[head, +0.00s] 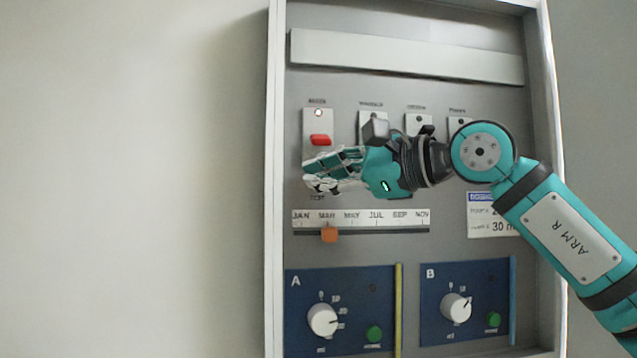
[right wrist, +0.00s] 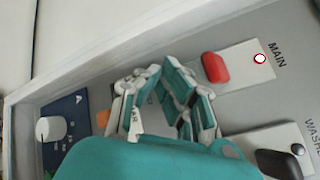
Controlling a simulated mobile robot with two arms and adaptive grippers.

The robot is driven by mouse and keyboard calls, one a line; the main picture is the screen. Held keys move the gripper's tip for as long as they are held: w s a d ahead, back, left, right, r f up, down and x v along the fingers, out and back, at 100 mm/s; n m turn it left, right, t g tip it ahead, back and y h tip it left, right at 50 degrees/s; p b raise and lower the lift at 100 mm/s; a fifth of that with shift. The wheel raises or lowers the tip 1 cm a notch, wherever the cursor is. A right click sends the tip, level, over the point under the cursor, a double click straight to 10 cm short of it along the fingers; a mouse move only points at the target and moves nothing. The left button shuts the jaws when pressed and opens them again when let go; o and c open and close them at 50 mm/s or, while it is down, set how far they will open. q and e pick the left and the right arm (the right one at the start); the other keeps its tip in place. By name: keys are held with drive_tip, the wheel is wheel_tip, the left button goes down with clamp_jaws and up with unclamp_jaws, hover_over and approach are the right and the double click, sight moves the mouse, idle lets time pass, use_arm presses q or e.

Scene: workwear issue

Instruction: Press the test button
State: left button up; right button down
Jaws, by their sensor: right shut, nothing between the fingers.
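A small label that seems to read TEST (head: 317,198) sits on the grey panel just below my right fingers. The test button itself does not show; my fingers cover the panel right above that label. My right gripper (head: 320,172) is shut and empty, in front of the panel below the red MAIN switch (head: 320,140). In the right wrist view my fingers (right wrist: 160,72) point at the panel beside the red switch (right wrist: 215,67). I cannot tell whether the fingertips touch the panel. My left gripper is not in view.
More switches, one dark (head: 376,129), stand right of MAIN, partly behind my wrist. Below are a month slider with an orange knob (head: 330,235) and blue modules A and B with white dials (head: 322,320) and green buttons (head: 374,334). A raised frame (head: 275,200) edges the panel.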

drive_tip(key=shift+f, duration=0.1)
drive_tip(key=shift+s+d+b, duration=0.15)
drive_tip(key=shift+s+b, duration=0.45)
drive_tip(key=shift+s, duration=0.15)
drive_tip(key=shift+s+d+b, duration=0.25)
drive_tip(key=shift+s+b, duration=0.55)
drive_tip(key=shift+s, duration=0.45)
drive_tip(key=shift+s+d+b, duration=0.25)
drive_tip(key=shift+s+b, duration=0.5)
drive_tip(key=shift+s, duration=0.45)
